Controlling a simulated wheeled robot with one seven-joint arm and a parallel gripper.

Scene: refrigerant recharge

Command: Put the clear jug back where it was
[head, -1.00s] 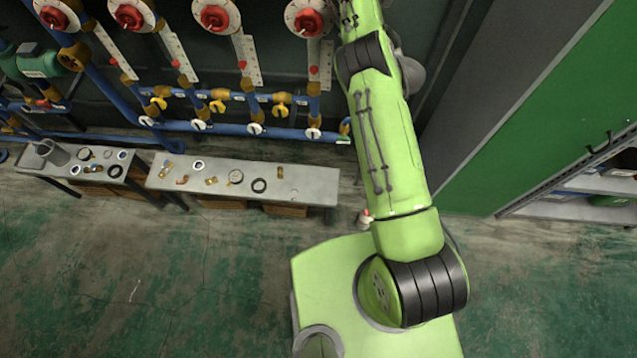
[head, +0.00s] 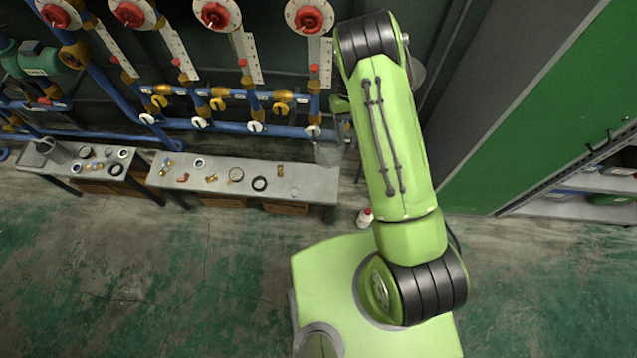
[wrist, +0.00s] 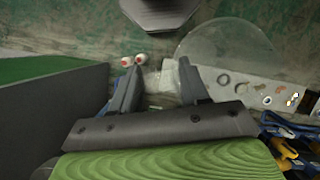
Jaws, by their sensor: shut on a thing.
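The clear jug (head: 328,152) shows faintly in the head view, just beyond the right end of the right-hand bench (head: 322,178). In the wrist view its large see-through round body (wrist: 235,50) fills the upper right, over the bench. My gripper (wrist: 158,82) is shut on the jug, with a pale, see-through part of it between the two dark fingers. In the head view my gripper is mostly hidden behind my green arm. I cannot tell how high the jug is above the bench.
The right end of the bench is mostly bare, with a faint round mark (head: 294,190). Small fittings and a black ring (head: 260,184) lie further left. Blue pipes (head: 225,126) with valves run behind. A white bottle with a red cap (head: 365,217) stands on the floor.

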